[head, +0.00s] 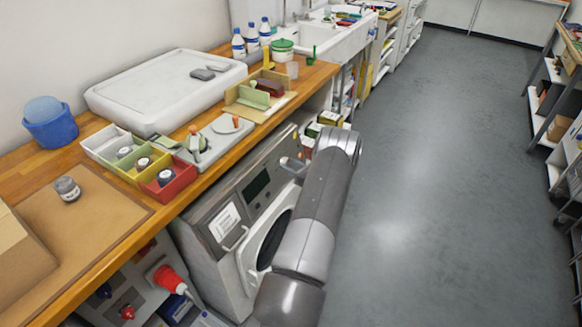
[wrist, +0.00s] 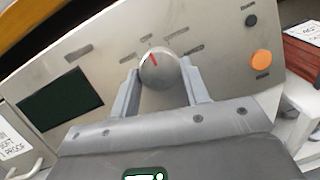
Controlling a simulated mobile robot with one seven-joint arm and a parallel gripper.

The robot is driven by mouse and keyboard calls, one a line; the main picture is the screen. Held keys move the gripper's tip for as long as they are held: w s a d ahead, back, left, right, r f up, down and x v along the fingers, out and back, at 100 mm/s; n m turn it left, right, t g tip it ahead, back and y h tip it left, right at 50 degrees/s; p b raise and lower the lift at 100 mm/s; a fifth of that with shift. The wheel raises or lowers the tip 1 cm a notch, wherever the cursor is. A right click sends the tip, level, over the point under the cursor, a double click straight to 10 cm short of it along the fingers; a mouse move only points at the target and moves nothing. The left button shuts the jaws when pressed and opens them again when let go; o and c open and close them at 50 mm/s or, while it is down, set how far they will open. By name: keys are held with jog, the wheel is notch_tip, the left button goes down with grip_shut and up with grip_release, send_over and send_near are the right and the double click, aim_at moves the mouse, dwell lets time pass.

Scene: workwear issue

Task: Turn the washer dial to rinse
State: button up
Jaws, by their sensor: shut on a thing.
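The washer (head: 205,262) stands under the wooden counter with its round door facing the aisle. In the wrist view its round silver dial (wrist: 159,70) has a red pointer mark tilted slightly left of the panel's upward direction. Small labels ring the dial, too small to read surely. My gripper (wrist: 161,76) is shut on the dial, one finger on each side. In the head view my arm covers part of the washer front and hides the dial.
On the panel a dark display (wrist: 62,100) lies left of the dial, and an orange button (wrist: 261,57) and a black button (wrist: 251,20) lie right. The counter (head: 105,245) overhangs the washer. The grey floor (head: 430,200) to the right is clear.

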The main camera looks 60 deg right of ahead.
jog(key=shift+c, duration=1.4)
jog(key=shift+n, duration=0.4)
jog(key=n+y, duration=0.1)
jog(key=n, duration=0.2)
jog(key=n+y, duration=0.1)
jog(key=n, duration=0.1)
jog(key=shift+s+d+n+y, duration=0.1)
jog(key=shift+d+n+y, duration=0.15)
jog(key=shift+n+y, duration=0.05)
jog(key=shift+d+n+y, duration=0.15)
jog(key=shift+n+y, duration=0.75)
jog(key=shift+n, duration=1.4)
jog(key=o, duration=1)
